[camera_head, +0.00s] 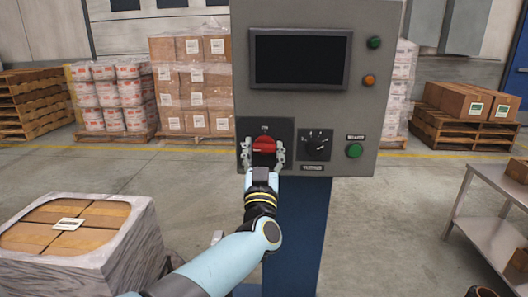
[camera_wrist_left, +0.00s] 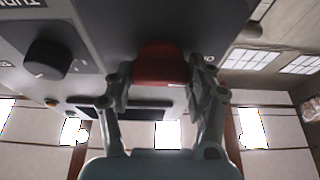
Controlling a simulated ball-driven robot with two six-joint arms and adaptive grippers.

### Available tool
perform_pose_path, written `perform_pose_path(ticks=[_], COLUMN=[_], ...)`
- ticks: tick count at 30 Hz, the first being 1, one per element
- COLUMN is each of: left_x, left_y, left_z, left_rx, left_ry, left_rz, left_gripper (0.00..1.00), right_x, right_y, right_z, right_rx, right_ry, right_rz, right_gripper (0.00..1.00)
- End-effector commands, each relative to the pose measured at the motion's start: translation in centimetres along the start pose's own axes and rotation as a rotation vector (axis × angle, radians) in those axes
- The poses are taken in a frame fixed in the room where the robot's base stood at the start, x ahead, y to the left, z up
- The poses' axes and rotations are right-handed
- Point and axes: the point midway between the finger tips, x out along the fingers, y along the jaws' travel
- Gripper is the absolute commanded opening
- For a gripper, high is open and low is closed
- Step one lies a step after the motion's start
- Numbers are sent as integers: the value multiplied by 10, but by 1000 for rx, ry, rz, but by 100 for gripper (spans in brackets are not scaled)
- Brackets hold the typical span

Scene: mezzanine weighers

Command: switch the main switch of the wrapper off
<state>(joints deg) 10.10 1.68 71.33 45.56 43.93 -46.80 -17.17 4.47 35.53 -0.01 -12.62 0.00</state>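The red main switch (camera_head: 264,144) is a knob on a dark plate at the lower left of the grey wrapper control panel (camera_head: 315,16). A small label sits above it. My left gripper (camera_head: 264,153) reaches up to it from below, with one finger on each side. In the left wrist view the red switch (camera_wrist_left: 160,64) fills the space between the two fingers (camera_wrist_left: 160,82), which look close against its sides. The fingers hide part of its edges. My right gripper is not in view.
Right of the switch are a black selector dial (camera_head: 317,143) and a green start button (camera_head: 354,151). A dark screen (camera_head: 300,58) is above. A wrapped pallet load (camera_head: 130,255) stands front left, a metal table (camera_head: 490,208) on the right. Stacked pallets stand behind.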

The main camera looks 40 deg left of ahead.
Motion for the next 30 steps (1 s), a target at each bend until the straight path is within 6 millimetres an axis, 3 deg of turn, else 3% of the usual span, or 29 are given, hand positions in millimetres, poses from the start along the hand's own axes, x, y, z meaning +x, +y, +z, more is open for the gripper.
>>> perform_pose_path(ticks=[1,5,16,30], left_x=[0,0,-8,-102], left_y=[0,0,0,0], left_z=[0,0,1,1], left_rx=[-1,0,1,1], left_ry=[-2,-1,-2,-5], left_rz=[0,0,1,0], left_gripper=[62,79,79,79], right_x=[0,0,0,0], right_y=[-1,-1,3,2], right_z=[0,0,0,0], right_rx=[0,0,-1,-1], right_ry=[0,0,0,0], right_rz=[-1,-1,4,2], right_gripper=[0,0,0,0])
